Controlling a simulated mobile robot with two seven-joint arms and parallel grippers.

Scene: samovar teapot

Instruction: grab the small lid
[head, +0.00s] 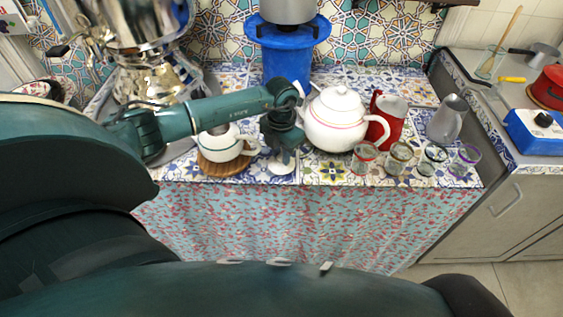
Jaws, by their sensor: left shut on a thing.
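My left gripper (284,158) reaches in from the left and points down over the front of the tiled counter, between the small and the large teapot. It is shut on the small white lid (280,167), which shows partly below the fingers near the counter surface. I cannot tell whether the lid touches the counter. The small white teapot (220,146) stands to the left on a round wooden trivet (224,167). The large white teapot (336,125) stands to the right with its own lid on. My right gripper is not in view.
Several small glasses (398,157) stand along the front edge right of the large teapot. A red pitcher (391,108) and a grey metal pitcher (447,119) stand behind them. A samovar (150,50) is at back left and a blue stand (287,55) at the back.

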